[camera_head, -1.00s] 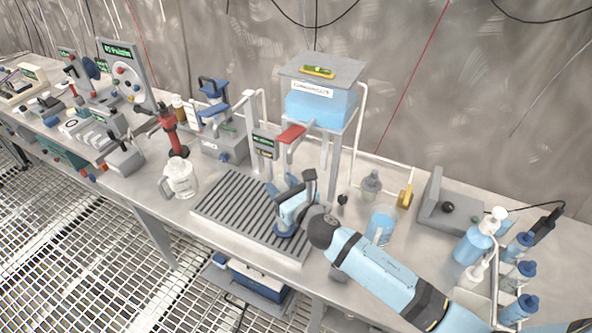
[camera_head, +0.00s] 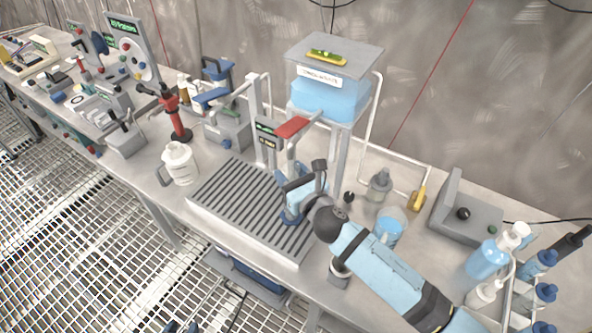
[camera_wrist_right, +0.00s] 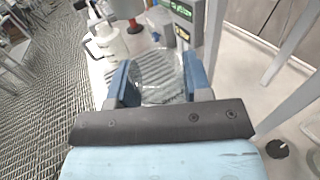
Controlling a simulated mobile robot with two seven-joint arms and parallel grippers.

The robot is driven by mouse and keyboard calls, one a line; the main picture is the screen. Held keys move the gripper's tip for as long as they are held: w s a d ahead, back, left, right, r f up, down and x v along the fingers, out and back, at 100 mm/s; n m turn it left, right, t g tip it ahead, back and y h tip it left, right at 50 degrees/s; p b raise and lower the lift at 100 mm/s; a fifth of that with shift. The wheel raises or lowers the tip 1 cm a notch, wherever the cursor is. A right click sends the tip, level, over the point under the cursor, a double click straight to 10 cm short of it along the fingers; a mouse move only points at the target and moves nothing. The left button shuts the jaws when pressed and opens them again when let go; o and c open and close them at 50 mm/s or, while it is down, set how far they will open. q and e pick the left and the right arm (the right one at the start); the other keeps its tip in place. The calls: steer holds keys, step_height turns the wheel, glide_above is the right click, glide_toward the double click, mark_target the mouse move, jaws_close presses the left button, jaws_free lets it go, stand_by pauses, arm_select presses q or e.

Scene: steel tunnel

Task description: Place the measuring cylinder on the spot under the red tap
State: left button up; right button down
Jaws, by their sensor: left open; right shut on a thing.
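The measuring cylinder (camera_wrist_right: 160,88) is clear glass and shows between the blue fingers in the right wrist view. My right gripper (camera_head: 284,202) is shut on it, over the right part of a ribbed grey drain tray (camera_head: 226,180). In the head view the cylinder is mostly hidden by the gripper, and I cannot tell whether its base touches the tray. The tap with a red lever (camera_head: 292,127) stands behind the tray, just behind and above my right gripper. My left gripper (camera_head: 181,327) is open and empty; only its fingertips show at the bottom edge, over the floor grating.
A white jug (camera_head: 180,163) stands left of the tray. A blue water tank (camera_head: 328,98) stands behind on legs. A beaker of blue liquid (camera_head: 388,234) and a small grey bottle (camera_head: 378,186) stand right of my right gripper. Most of the tray's left part is clear.

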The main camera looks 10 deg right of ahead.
steer(key=shift+s+a+r, duration=0.1)
steer(key=shift+a+r, duration=0.05)
steer(key=shift+f, duration=0.25)
steer(key=c, duration=0.5)
jaws_free()
steer(key=shift+c, duration=0.2)
steer(key=shift+r, duration=0.2)
arm_select(q)
steer(key=shift+s+a+f+b, duration=0.15)
steer(key=shift+f+b, duration=0.25)
steer(key=shift+f, duration=0.1)
steer(key=shift+s+a+f+b, duration=0.1)
steer(key=shift+s+f+b, duration=0.05)
steer(key=shift+f+b, duration=0.3)
arm_select(e)
steer(key=v, duration=1.2)
steer(key=shift+r, duration=0.1)
